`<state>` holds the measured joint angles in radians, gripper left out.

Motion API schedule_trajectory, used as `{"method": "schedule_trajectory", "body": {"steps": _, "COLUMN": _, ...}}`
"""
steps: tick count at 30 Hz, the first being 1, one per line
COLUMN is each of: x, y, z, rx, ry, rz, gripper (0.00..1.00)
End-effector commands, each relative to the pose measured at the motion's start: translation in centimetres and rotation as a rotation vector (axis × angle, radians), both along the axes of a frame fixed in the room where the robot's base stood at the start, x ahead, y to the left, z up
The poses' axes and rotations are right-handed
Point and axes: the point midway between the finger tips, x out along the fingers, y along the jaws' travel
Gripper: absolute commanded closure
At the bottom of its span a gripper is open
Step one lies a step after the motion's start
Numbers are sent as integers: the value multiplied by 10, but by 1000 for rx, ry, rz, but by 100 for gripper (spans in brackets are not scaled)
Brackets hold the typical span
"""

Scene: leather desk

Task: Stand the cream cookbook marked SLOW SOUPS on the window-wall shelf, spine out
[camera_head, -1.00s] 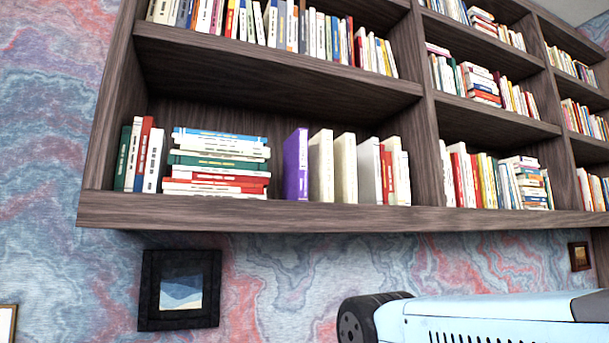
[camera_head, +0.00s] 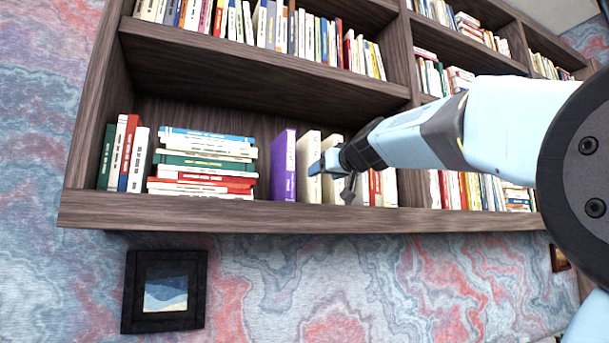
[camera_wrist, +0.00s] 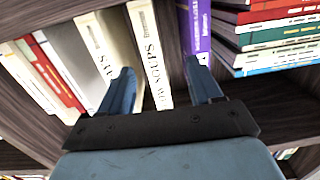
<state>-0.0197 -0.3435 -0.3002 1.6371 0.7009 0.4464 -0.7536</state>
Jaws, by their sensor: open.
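The cream cookbook (camera_head: 308,160) stands on the bottom shelf (camera_head: 230,216), spine facing out, to the right of a purple book (camera_head: 284,165). In the wrist view its cream spine (camera_wrist: 148,45) shows lettering that reads SOUPS, with the first word partly hidden. My gripper (camera_head: 335,172) is at the shelf front. In the wrist view, my gripper (camera_wrist: 160,85) is open, its two blue fingers appearing on either side of that spine. I cannot tell whether they touch it. Another cream book (camera_wrist: 98,42) stands beside it, apart by a gap.
A stack of lying books (camera_head: 205,162) and several upright books (camera_head: 122,155) fill the left of the shelf. Red and white books (camera_wrist: 50,72) stand beyond the second cream book. A framed picture (camera_head: 165,292) hangs below on the wall.

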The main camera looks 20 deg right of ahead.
Motion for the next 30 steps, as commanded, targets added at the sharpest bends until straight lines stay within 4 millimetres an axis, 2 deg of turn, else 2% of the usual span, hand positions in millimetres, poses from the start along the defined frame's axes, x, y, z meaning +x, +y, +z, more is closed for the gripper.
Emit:
{"method": "schedule_trajectory", "body": {"steps": 1, "x": 3, "y": -6, "z": 11, "rx": -7, "ry": -25, "rz": -13, "gripper": 36}}
{"method": "schedule_trajectory", "body": {"steps": 3, "x": 6, "y": -11, "z": 21, "rx": -13, "ry": -47, "rz": -23, "gripper": 36}}
{"method": "schedule_trajectory", "body": {"steps": 6, "x": 14, "y": -14, "z": 26, "rx": -18, "ry": -57, "rz": -29, "gripper": 36}}
{"method": "schedule_trajectory", "body": {"steps": 18, "x": 74, "y": -13, "z": 25, "rx": -17, "ry": -55, "rz": -28, "gripper": 36}}
{"method": "schedule_trajectory", "body": {"steps": 30, "x": 101, "y": -13, "z": 24, "rx": -17, "ry": -56, "rz": -28, "gripper": 36}}
